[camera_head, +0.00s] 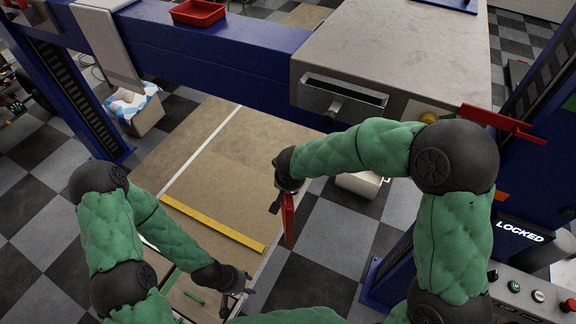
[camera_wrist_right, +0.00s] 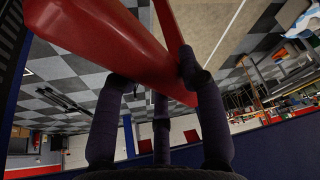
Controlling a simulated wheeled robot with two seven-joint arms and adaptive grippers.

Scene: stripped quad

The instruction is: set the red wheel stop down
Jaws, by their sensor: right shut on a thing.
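The red wheel stop (camera_head: 288,219) hangs below my right gripper (camera_head: 280,188), which is shut on it. It is held upright, above the right edge of the brown board. In the right wrist view the red wheel stop (camera_wrist_right: 105,40) fills the upper left, with dark fingers around it. My left gripper (camera_head: 236,288) is low in the head view near the board's front edge, its fingers apart and empty. Where the wheel stop's lower end stands above the floor or board is hard to tell.
The brown board (camera_head: 225,140) bears a yellow strip (camera_head: 212,224) and a white line. A small green bar (camera_head: 194,297) lies near my left gripper. A blue beam (camera_head: 210,50) with a red tray (camera_head: 198,12) crosses behind. A grey box (camera_head: 390,50) and a LOCKED display (camera_head: 519,231) stand right.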

